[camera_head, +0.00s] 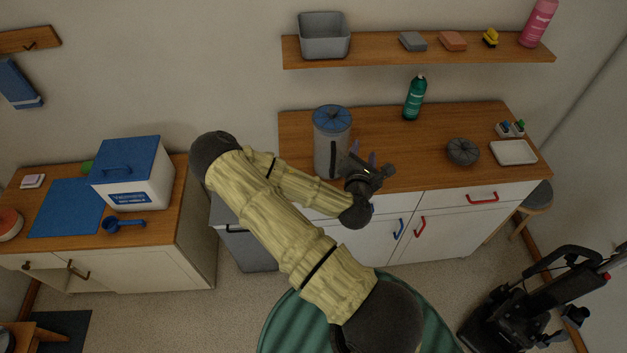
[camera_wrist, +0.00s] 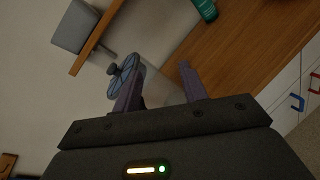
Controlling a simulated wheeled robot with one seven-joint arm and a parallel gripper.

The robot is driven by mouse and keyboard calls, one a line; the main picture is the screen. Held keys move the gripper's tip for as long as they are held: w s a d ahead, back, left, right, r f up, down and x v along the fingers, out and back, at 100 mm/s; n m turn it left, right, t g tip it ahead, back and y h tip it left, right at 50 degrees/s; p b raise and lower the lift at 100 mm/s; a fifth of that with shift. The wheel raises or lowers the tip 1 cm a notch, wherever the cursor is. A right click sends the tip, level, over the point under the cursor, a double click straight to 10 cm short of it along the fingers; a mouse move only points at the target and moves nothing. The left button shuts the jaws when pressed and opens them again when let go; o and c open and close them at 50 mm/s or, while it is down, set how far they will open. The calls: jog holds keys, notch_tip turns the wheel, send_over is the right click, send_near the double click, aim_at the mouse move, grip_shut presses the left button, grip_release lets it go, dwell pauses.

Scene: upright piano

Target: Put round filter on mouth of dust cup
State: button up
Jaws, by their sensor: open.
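The dust cup (camera_head: 331,157) is a tall grey cylinder with a dark vertical handle, standing upright on the right-hand counter. A blue round filter (camera_head: 333,117) with radial segments and a small knob lies on top, covering its mouth. The filter also shows in the wrist view (camera_wrist: 123,76), partly behind the left finger; exact seating is hard to tell. A dark grey pleated round piece (camera_head: 462,151) lies on the counter farther right.
A green bottle (camera_head: 414,98) stands behind on the counter, and a white tray (camera_head: 513,152) lies at right. A shelf (camera_head: 420,54) hangs above. A blue-lidded white box (camera_head: 130,180) stands on the left cabinet. The counter between cup and pleated piece is mostly clear.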

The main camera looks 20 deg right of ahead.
jog(key=s+a+f+m+g+y, duration=0.35)
jog(key=a+m+g, duration=0.4)
jog(key=m, duration=0.85)
jog(key=s+a+r+m+g+y, duration=0.3)
jog(key=s+a+r+m+y, duration=0.2)
jog(key=s+a+r, duration=0.3)
jog(key=a+r+m, duration=0.1)
jog(key=a+r, duration=0.3)
jog(key=r, duration=0.2)
jog(key=shift+s+a+m, duration=0.25)
jog(key=shift+s+m, duration=0.05)
jog(key=shift+m, duration=0.1)
jog(key=shift+y, duration=0.25)
